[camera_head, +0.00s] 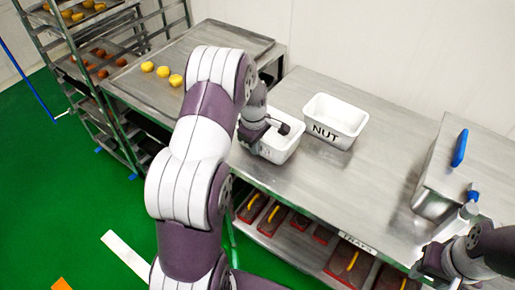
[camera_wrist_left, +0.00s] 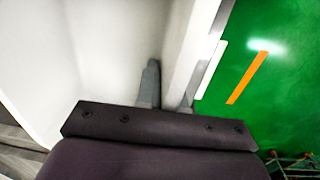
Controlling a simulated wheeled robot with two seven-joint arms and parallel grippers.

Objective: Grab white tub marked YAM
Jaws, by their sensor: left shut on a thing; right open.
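A white tub (camera_head: 282,150) stands on the steel table, left of a second white tub. My left arm hides part of it and its lettering cannot be read. My right gripper (camera_head: 432,264) is open and empty at the lower right, by the table's front edge.
The second white tub (camera_head: 345,117), marked NUT, stands close on the right. A steel box (camera_head: 436,190) with a blue handle is further right. Trays (camera_head: 268,220) lie on the shelf below. A steel tray (camera_head: 150,92) with yellow balls (camera_head: 162,72) and a rack (camera_head: 98,108) are at left.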

